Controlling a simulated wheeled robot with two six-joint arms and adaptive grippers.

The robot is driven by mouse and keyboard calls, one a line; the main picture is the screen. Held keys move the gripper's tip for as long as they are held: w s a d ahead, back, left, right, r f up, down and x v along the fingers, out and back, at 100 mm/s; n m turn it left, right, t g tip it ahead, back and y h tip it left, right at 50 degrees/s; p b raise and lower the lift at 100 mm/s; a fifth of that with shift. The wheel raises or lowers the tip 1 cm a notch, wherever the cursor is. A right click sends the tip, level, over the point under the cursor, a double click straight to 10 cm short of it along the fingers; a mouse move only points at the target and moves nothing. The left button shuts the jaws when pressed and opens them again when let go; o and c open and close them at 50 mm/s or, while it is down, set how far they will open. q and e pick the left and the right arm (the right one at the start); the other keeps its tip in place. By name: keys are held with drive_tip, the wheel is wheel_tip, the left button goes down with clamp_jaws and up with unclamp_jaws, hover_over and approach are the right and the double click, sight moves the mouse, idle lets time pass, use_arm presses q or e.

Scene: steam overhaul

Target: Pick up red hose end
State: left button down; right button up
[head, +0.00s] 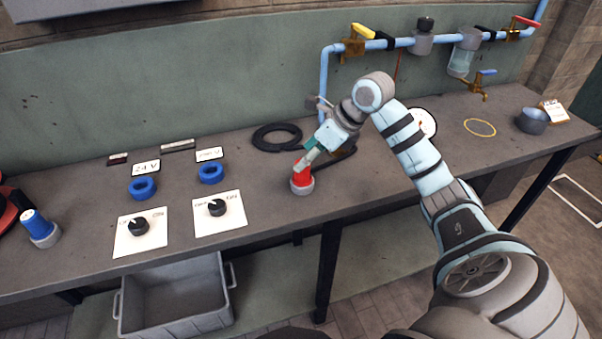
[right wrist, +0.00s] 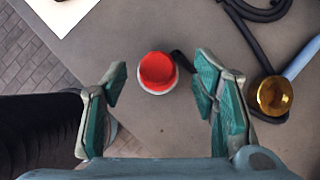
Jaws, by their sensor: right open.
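The red hose end (head: 302,180) stands on the bench near its front edge, with a grey base ring. In the right wrist view the red hose end (right wrist: 157,71) shows as a round red piece with a pale rim, a dark hose running off to its right. My right gripper (head: 311,158) is just above it, pointing down. In the right wrist view my right gripper (right wrist: 161,80) is open, its teal-padded fingers to either side of the red piece with gaps showing. Whether the fingers reach down to its height is unclear. My left gripper is out of view.
A black hose coil (head: 277,137) lies behind the hose end. A brass fitting (right wrist: 274,96) is to the right in the wrist view. Two dial cards (head: 219,222) and blue rings (head: 211,173) lie left. A blue-topped fitting (head: 37,224) stands far left. Blue pipework (head: 398,43) runs behind.

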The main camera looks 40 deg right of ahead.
drive_tip(key=x, duration=0.3)
drive_tip(key=shift+s+f, duration=0.2)
drive_tip(key=shift+f, duration=0.1)
drive_tip(key=shift+w+a+f, duration=0.1)
drive_tip(key=shift+f, duration=0.2)
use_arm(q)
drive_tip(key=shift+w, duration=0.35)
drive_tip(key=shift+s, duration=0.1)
use_arm(e)
clamp_jaws()
